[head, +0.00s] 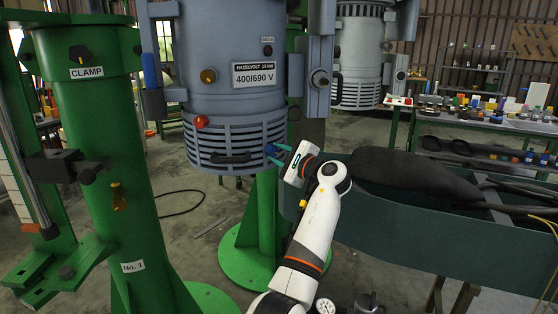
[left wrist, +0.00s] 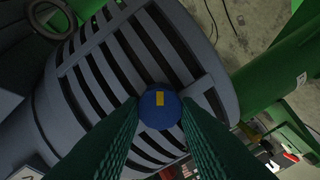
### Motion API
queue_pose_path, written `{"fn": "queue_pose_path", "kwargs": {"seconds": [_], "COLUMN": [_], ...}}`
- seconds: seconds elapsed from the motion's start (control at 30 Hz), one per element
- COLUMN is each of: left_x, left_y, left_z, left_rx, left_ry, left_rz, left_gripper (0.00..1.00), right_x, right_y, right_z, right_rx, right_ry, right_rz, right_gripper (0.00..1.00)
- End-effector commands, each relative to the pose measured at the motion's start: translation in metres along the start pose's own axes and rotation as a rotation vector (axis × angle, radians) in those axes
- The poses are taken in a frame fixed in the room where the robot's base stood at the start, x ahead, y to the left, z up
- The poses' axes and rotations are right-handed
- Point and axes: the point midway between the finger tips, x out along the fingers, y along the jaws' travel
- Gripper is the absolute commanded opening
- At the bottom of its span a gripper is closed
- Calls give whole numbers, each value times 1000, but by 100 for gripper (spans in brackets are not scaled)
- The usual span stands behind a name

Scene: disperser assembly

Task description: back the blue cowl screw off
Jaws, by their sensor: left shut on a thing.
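The blue cowl screw (left wrist: 160,110) has a round blue head with a yellow mark and sits against the slotted grey cowl (left wrist: 82,62). In the head view the cowl (head: 236,135) is the lower slotted part of the grey motor (head: 225,45). My left gripper (head: 277,152) is at the cowl's lower right side. In the left wrist view its two dark green ribbed fingers (left wrist: 160,104) are shut on the screw's head from both sides. The screw's shank is hidden behind its head. My right gripper is not in view.
A green column (head: 95,180) marked CLAMP stands at the left. A green trough (head: 440,225) with a dark bulky thing (head: 415,176) is right of my left arm. A red knob (head: 201,121) and a black handle (head: 230,158) are on the motor. Benches with small parts stand behind.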

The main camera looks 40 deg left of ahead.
Motion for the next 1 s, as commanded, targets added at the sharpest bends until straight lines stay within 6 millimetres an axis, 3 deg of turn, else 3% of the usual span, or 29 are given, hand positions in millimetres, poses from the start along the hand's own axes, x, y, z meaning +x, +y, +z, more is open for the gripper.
{"fn": "queue_pose_path", "kwargs": {"seconds": [0.6,1.0], "left_x": [0,0], "left_y": [-2,0], "left_z": [0,-1], "left_rx": [-577,-817], "left_ry": [2,2], "left_rz": [4,7], "left_gripper": [7,7], "right_x": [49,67], "right_y": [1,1], "right_z": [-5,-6], "right_rx": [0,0], "right_ry": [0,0], "right_rz": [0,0], "right_gripper": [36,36]}}
